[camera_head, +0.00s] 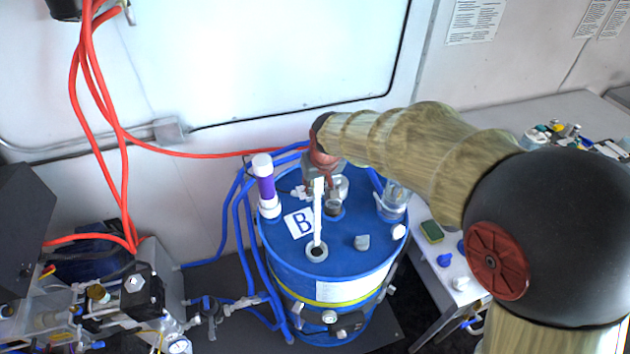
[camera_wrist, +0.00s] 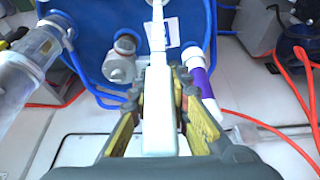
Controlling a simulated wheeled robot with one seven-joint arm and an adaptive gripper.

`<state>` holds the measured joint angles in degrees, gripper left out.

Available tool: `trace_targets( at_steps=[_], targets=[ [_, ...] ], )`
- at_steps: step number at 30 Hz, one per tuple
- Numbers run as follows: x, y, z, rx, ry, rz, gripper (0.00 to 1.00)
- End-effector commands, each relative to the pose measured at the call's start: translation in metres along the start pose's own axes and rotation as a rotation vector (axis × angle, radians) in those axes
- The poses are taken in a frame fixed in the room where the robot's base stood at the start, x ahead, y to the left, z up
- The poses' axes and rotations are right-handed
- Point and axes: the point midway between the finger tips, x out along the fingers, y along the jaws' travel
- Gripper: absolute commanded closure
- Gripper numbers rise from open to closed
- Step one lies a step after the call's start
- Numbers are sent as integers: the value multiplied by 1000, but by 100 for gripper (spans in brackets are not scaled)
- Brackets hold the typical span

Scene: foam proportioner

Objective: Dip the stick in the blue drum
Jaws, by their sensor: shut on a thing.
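The blue drum (camera_head: 275,237) stands upright in the middle of the head view, with a white "B" label on its lid. The drum's top also fills the upper part of the wrist view (camera_wrist: 90,45). My gripper (camera_head: 320,181) is above the lid, shut on the white stick (camera_head: 318,212). In the wrist view the stick (camera_wrist: 157,100) runs between the yellow-padded fingers of my gripper (camera_wrist: 160,88). The stick hangs nearly upright, its lower end at the small round opening (camera_head: 317,252) in the lid. I cannot tell whether the tip is inside or just above it.
A purple-and-white tube (camera_head: 266,185) stands on the lid's left, and a clear cylinder (camera_head: 394,201) on its right. Blue hoses (camera_head: 241,230) run along the drum's left. A bench with a sponge (camera_head: 431,231) is at right; pump equipment (camera_head: 120,300) is at left.

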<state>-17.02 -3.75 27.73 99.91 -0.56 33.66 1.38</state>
Motion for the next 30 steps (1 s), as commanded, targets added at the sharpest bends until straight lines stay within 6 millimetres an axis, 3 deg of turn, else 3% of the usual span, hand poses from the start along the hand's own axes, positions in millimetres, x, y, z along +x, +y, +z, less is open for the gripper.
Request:
trace_targets(
  at_steps=[30],
  targets=[
    [61, 0, 25, 0, 0, 0, 100]
  ],
)
